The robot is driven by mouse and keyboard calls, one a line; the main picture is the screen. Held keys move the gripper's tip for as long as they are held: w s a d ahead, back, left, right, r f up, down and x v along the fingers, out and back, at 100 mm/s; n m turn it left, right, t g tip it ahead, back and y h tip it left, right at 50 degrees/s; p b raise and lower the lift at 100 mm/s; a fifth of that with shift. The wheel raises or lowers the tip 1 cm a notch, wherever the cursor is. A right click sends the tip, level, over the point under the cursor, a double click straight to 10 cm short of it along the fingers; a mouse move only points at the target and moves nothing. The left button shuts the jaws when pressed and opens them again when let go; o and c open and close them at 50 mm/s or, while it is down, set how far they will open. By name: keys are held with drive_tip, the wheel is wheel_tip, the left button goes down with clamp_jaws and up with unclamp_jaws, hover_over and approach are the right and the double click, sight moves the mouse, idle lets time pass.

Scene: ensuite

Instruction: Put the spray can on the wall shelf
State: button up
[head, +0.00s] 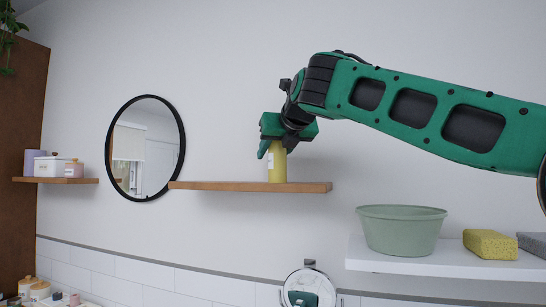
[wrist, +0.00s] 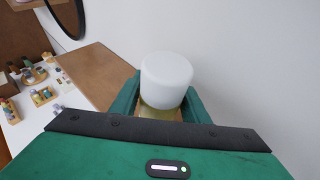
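The spray can (head: 277,165) is yellow with a pale label and stands upright at the wooden wall shelf (head: 225,186), right of its middle. Its base looks level with the shelf top; I cannot tell whether it rests fully on it. My gripper (head: 270,148) reaches over the can from above, hiding its top in the head view. In the wrist view the white cap (wrist: 167,78) shows between the two fingers, which lie close against the can's sides, and the gripper looks shut on it.
A round mirror (head: 145,148) hangs left of the shelf. Right and lower, a white ledge (head: 440,262) holds a green basin (head: 401,230) and a yellow sponge (head: 490,244). A small shelf (head: 55,180) with containers is far left. The wooden shelf's left part is clear.

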drive_tip(key=shift+o, duration=0.9)
drive_tip(key=shift+r, duration=0.15)
drive_tip(key=v, duration=1.2)
idle(0.5)
